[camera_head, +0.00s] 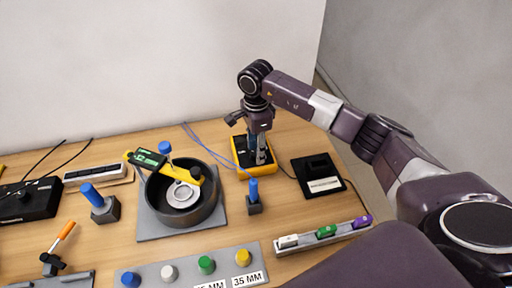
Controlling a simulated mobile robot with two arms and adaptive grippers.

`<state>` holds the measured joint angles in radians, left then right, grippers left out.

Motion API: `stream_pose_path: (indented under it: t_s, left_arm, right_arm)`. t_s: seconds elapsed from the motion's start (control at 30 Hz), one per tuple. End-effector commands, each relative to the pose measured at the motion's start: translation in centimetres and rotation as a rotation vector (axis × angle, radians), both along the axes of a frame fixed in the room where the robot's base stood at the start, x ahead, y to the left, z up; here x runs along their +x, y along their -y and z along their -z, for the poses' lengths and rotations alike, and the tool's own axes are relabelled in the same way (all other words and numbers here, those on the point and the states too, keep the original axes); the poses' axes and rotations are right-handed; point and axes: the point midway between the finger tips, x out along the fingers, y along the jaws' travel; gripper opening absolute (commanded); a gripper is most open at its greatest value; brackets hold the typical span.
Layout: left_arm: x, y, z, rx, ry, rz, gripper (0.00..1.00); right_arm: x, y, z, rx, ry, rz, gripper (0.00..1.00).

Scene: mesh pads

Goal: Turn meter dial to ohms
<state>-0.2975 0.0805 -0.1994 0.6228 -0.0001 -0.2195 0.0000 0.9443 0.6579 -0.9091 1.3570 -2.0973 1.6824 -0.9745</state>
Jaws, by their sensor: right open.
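The yellow and black meter (238,157) lies on the wooden table, right of centre in the head view. My right gripper (260,157) points down over the meter and is open, its fingers low over the meter's face. The gripper covers most of the meter, so the dial and its setting cannot be made out. I cannot tell whether the fingers touch the dial. My left gripper does not show.
A dark round pot (210,206) with a yellow bar across it stands left of the meter. A blue-topped post (254,192) stands in front, a black box (318,175) to the right. A strip with coloured knobs (187,268) lies at the front.

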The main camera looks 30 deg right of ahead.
Motion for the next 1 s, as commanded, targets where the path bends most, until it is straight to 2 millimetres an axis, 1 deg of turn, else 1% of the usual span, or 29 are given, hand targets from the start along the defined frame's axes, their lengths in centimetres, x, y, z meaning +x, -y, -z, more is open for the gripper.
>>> stream_pose_path:
  t_s: [0.23, 0.6, 0.83, 1.0]
  left_arm:
    - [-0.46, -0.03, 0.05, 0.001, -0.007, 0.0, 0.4]
    - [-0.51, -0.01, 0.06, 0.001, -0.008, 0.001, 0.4]
    - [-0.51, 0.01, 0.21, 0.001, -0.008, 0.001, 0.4]
    - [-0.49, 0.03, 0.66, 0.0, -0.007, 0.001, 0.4]
  right_arm:
    - [0.0, -0.02, 0.12, 0.0, 0.0, -0.001, 0.4]
    - [0.01, -0.03, 0.08, 0.0, 0.001, 0.0, 0.0]
    - [0.03, -0.03, 0.1, 0.001, 0.001, 0.016, 0.0]
    - [0.01, -0.03, 0.17, 0.001, 0.002, 0.077, 0.0]
